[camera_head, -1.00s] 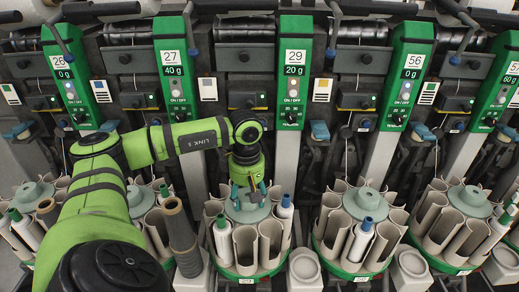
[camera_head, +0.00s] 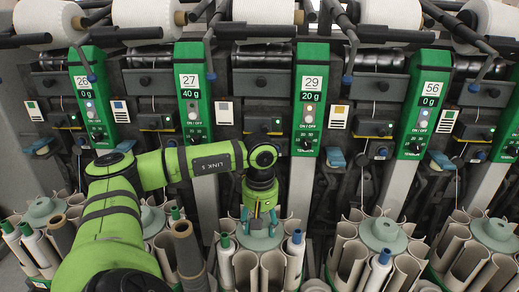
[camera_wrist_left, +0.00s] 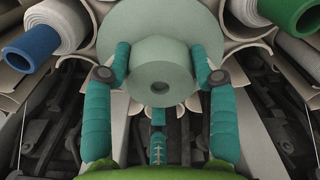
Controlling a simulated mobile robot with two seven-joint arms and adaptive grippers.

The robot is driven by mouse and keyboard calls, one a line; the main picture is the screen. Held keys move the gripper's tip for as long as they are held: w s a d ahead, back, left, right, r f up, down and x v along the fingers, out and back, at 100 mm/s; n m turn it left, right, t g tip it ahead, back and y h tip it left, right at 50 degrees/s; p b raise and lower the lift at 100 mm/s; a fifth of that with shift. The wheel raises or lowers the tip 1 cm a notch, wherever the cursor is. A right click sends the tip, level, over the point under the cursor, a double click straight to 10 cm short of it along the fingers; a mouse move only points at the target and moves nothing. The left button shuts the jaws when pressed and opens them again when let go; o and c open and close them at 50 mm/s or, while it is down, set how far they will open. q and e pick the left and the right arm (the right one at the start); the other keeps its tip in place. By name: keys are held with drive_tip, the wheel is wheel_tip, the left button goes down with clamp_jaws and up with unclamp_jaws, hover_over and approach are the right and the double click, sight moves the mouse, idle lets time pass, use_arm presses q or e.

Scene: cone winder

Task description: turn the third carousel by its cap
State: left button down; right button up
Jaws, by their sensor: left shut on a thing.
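The third carousel (camera_head: 272,268) from the left stands below the sign marked 27 and 29, with cream pockets around a pale green cap (camera_head: 263,243). My left gripper (camera_head: 260,218) points down on the cap. In the left wrist view its two teal fingers stand on either side of the cap's round knob (camera_wrist_left: 160,62) and are shut on it. A white tube with a green end (camera_head: 225,250) sits left of the cap. A white tube with a blue end (camera_head: 295,255) sits to its right. My right gripper is not in view.
Similar carousels stand close by on both sides, such as the one on the right (camera_head: 384,232). Green control posts (camera_head: 308,95) and small levers rise behind. Large white cones (camera_head: 390,12) lie along the top.

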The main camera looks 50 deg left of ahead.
use_arm(q)
drive_tip(key=shift+c, duration=1.8)
unclamp_jaws()
drive_tip(key=shift+s+d+f, duration=0.15)
drive_tip(key=shift+d+f, duration=0.05)
drive_tip(key=shift+d, duration=0.25)
drive_tip(key=shift+r, duration=0.15)
drive_tip(key=shift+a, duration=0.1)
drive_tip(key=shift+r, duration=0.25)
wheel_tip(320, 180, up, 12)
drive_tip(key=shift+f, duration=0.25)
